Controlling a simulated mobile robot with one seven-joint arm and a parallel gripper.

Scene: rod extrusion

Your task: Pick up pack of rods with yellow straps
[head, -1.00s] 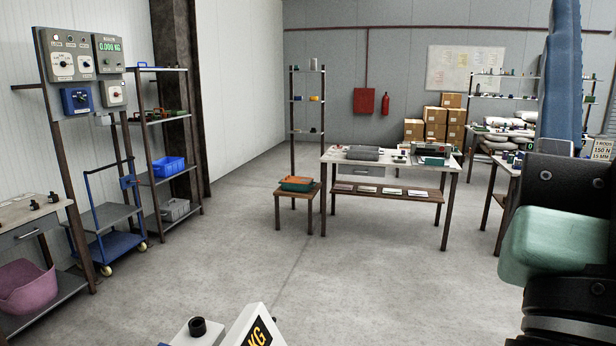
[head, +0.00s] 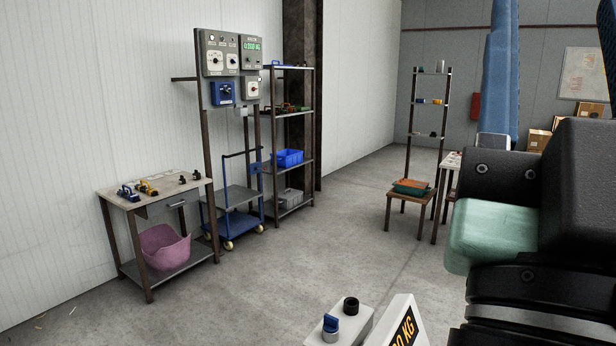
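I cannot make out a pack of rods with yellow straps in the head view. Small yellow items (head: 147,188) and small blue items (head: 126,192) lie on the left workbench (head: 160,200), too small to identify for certain. My arm fills the right edge of the view as black, teal and blue parts. My gripper's fingers are not in view.
A blue trolley (head: 236,207) and a metal shelf (head: 290,168) stand by the left wall. A pink tub (head: 166,247) sits under the workbench. A small wooden stool (head: 408,198) holds trays (head: 412,187). The concrete floor (head: 290,265) in the middle is clear.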

